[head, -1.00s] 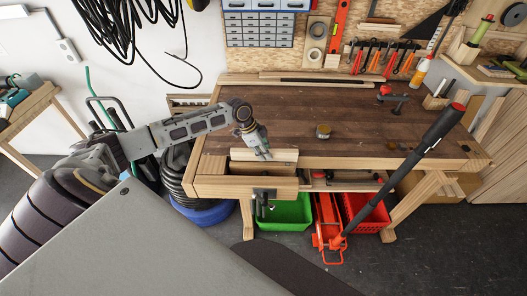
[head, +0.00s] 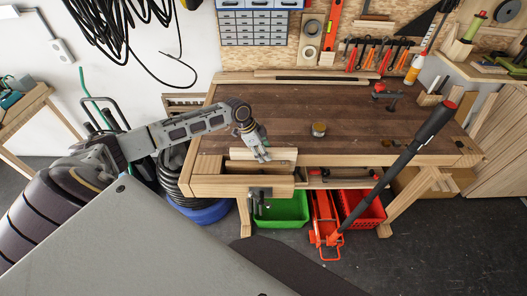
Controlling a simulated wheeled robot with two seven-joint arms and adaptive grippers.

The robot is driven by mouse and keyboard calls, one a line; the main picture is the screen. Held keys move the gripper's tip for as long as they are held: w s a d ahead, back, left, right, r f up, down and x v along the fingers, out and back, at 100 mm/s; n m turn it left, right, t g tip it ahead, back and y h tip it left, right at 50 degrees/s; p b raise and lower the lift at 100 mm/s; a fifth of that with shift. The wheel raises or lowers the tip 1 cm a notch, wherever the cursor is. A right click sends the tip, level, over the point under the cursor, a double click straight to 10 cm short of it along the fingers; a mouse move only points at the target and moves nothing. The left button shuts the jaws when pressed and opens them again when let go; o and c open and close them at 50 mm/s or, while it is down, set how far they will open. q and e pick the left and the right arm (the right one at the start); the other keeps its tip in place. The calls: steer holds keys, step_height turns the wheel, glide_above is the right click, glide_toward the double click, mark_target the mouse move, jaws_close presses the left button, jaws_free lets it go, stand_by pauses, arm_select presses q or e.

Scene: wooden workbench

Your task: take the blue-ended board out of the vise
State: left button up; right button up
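The wooden workbench has a front vise at its left end, with its wooden jaw (head: 235,187) facing me. A pale board (head: 287,156) stands on edge at the vise, behind the front jaw. I cannot make out a blue end on it; my gripper covers part of it. My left gripper (head: 261,157) reaches down from above onto the middle of the board, with its fingertips at the board's upper part. It is too small to tell whether the fingers are apart or shut on the board. My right gripper is out of view.
A small round tin (head: 319,130) stands on the bench top (head: 350,110), which is mostly clear. A red floor jack (head: 325,220) stands in front, its long black handle (head: 405,160) rising across the bench's right side. Green (head: 283,210) and red crates sit below.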

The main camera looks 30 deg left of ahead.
arm_select(q)
steer(key=shift+r, duration=0.1)
steer(key=v, duration=1.1)
steer(key=shift+a+r, duration=0.15)
steer(key=shift+r, duration=0.2)
steer(key=shift+s, duration=0.1)
steer(key=shift+s+f, duration=0.1)
stand_by(0.4)
